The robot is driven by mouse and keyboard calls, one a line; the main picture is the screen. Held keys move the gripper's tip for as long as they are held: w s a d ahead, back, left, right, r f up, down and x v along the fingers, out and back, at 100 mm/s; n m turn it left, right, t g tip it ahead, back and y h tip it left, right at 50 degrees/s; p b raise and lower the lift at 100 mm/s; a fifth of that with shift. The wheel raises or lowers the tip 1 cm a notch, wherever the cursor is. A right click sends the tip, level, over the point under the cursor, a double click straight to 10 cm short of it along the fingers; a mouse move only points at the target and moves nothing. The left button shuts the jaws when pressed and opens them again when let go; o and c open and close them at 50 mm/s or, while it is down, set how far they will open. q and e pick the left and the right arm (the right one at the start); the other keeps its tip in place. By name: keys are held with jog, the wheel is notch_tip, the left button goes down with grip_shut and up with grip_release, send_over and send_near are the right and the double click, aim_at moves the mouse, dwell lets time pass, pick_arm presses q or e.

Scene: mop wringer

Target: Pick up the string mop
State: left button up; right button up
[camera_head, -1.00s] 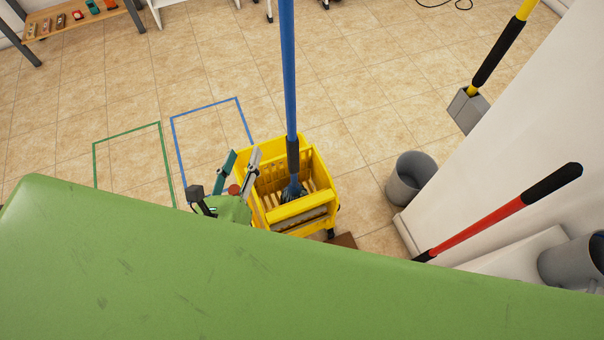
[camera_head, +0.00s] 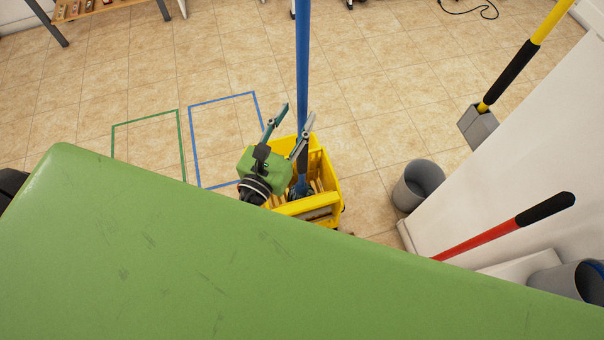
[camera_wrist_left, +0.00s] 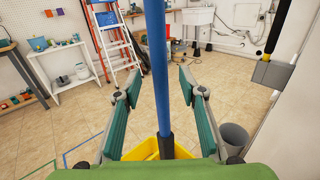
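The string mop has a blue handle (camera_head: 303,65) that stands nearly upright. Its dark head (camera_head: 300,190) sits low in the yellow wringer bucket (camera_head: 325,180). My left gripper (camera_head: 297,112) is open, with its fingers either side of the handle in the head view. In the left wrist view the blue handle (camera_wrist_left: 158,60) runs between the two spread teal fingers of the gripper (camera_wrist_left: 160,76), with a gap on both sides. The yellow bucket (camera_wrist_left: 148,150) shows below them. My right gripper is in neither view.
A grey bin (camera_head: 418,185) stands right of the bucket. A red-handled tool (camera_head: 480,238) and a yellow-handled tool (camera_head: 510,75) are by the white wall at right. Blue (camera_head: 190,140) and green (camera_head: 182,150) floor outlines lie left. The tiled floor behind the bucket is clear.

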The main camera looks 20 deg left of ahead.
aim_at(300, 108)
pick_arm(q)
jog(key=w, duration=0.1)
jog(key=w+p, duration=0.1)
jog(key=w, duration=0.2)
jog(key=shift+d+r, duration=0.25)
jog(key=shift+r, duration=0.1)
jog(key=shift+w+f, duration=0.1)
jog(key=shift+w, duration=0.05)
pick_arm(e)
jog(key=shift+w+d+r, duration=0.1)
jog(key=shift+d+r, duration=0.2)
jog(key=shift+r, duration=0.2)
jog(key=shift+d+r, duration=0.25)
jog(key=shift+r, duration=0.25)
pick_arm(q)
grip_shut()
jog(key=shift+r, duration=0.2)
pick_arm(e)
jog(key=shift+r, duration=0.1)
